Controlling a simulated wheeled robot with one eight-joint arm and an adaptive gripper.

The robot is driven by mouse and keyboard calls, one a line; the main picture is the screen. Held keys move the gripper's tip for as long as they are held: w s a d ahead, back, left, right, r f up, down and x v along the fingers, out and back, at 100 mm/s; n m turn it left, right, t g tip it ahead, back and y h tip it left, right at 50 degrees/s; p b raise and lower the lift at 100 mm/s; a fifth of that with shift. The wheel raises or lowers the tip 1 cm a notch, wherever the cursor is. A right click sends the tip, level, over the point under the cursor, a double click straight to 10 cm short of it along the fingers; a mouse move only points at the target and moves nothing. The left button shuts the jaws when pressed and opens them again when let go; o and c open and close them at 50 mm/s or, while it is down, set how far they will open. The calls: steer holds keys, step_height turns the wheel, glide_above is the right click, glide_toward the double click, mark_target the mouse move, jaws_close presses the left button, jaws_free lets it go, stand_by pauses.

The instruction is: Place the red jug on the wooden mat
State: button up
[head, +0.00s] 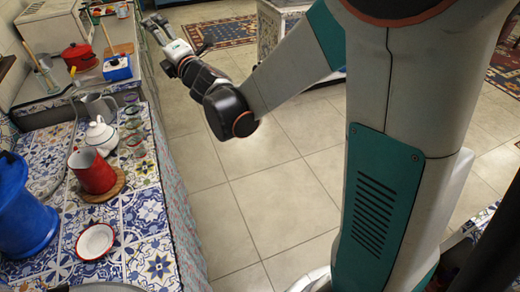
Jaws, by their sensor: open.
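The red jug (92,173) stands upright on the tiled counter at the left. Its base appears to rest on the round wooden mat (116,188), toward the mat's left side. The mat shows to the right of and in front of the jug. My gripper (152,22) is open and appears empty. It is at the far end of my outstretched arm, near the far part of the counter's edge, well beyond the jug and apart from it.
A white teapot (101,136) and several glasses (134,131) stand behind the jug. A white dish with a red rim (95,241) is in front. A large blue vessel (24,212) stands at the left. A red pot (79,57) is farther back. Tiled floor (260,190) lies open beside the counter.

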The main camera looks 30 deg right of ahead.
steer(key=s+d+m+g+h, duration=0.4)
steer(key=s+d+m+h, duration=0.2)
steer(key=s+d+m, duration=0.6)
steer(key=s+f+m+g+y, duration=0.1)
steer(key=s+f+m+g, duration=0.2)
steer(key=s, duration=0.9)
steer(key=s+a+f+m+g, duration=0.1)
steer(key=s+f+m+g, duration=0.3)
steer(key=s+f+m, duration=0.4)
steer(key=s+f, duration=0.1)
steer(key=s, duration=0.3)
steer(key=shift+s+a+f+g+y, duration=0.2)
steer(key=shift+f+g+y, duration=0.1)
steer(key=shift+y, duration=0.1)
